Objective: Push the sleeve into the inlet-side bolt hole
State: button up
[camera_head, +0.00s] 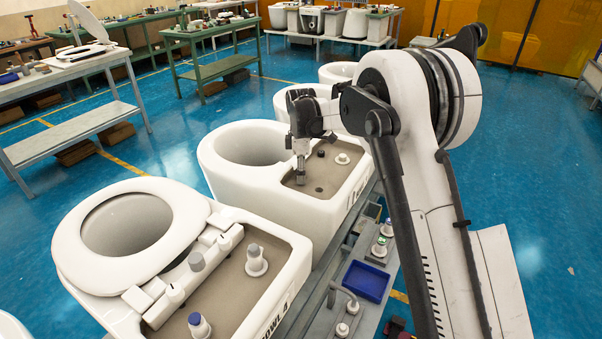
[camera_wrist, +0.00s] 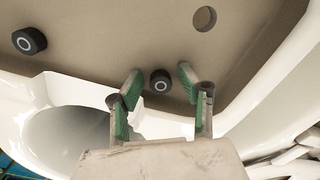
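The middle toilet bowl has a brown deck (camera_head: 305,187). My gripper (camera_head: 300,180) points down at the deck, near its bowl-side edge. In the wrist view my gripper (camera_wrist: 160,83) is open, with green-padded fingers on either side of a small dark round sleeve (camera_wrist: 160,80). Gaps show between the sleeve and both pads. How deep the sleeve sits is hard to tell. A second dark sleeve (camera_wrist: 28,41) is at the left of the deck; it also shows in the head view (camera_head: 321,153). A bare round hole (camera_wrist: 204,18) lies up and right of the fingers.
A white fitting (camera_head: 342,158) stands on the same deck. A nearer toilet (camera_head: 130,232) with a seat and several fittings is at front left. A blue tray (camera_head: 366,281) lies on the conveyor side at right. Worktables stand behind across blue floor.

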notch_tip(320, 180, up, 12)
jog(key=shift+w, duration=0.15)
dwell(0.5)
